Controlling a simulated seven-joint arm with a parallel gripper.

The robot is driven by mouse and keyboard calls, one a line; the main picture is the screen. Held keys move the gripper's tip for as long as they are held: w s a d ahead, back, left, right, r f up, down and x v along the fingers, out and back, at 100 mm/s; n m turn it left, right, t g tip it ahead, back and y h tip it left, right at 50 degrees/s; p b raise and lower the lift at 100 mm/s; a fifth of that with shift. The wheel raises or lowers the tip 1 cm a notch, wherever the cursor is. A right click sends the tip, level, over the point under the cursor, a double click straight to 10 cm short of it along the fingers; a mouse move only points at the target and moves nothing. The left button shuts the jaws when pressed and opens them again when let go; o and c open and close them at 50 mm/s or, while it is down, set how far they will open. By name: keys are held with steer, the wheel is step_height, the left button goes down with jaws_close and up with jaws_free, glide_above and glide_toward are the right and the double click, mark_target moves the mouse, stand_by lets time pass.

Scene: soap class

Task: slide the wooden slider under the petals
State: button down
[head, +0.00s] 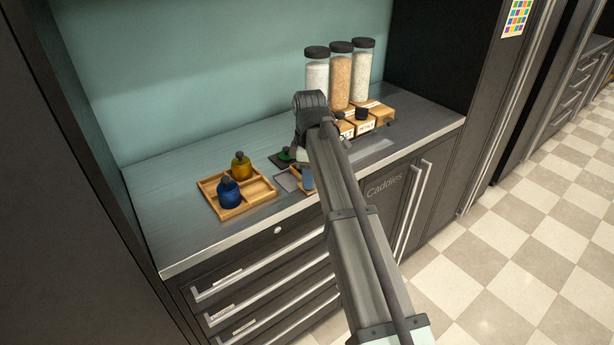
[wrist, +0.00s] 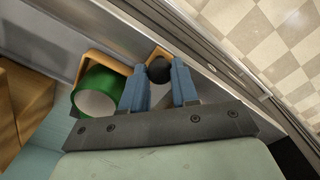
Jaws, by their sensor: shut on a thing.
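My gripper (wrist: 160,72) has its two blue fingers closed around a round black knob (wrist: 159,68). The knob sits at a light wooden piece (wrist: 158,51), which looks like the wooden slider; the fingers hide part of it. In the head view, my arm covers much of this spot; one blue finger (head: 307,179) shows beside a small wooden edge (head: 295,171).
A green round thing with a pale face (wrist: 97,100) lies close left of my fingers in the wrist view. A wooden tray (head: 262,190) holds a blue bottle (head: 229,192) and a yellow bottle (head: 241,166). The counter's front edge (head: 230,247) is near; its left end is clear.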

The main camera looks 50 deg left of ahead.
steer(key=w, duration=0.8)
steer(key=c, duration=0.8)
jaws_free()
steer(key=shift+s, duration=0.1)
steer(key=shift+c, duration=0.2)
steer(key=shift+r, duration=0.15)
step_height(320, 180, up, 14)
steer(key=shift+f, duration=0.2)
steer(key=shift+c, duration=0.2)
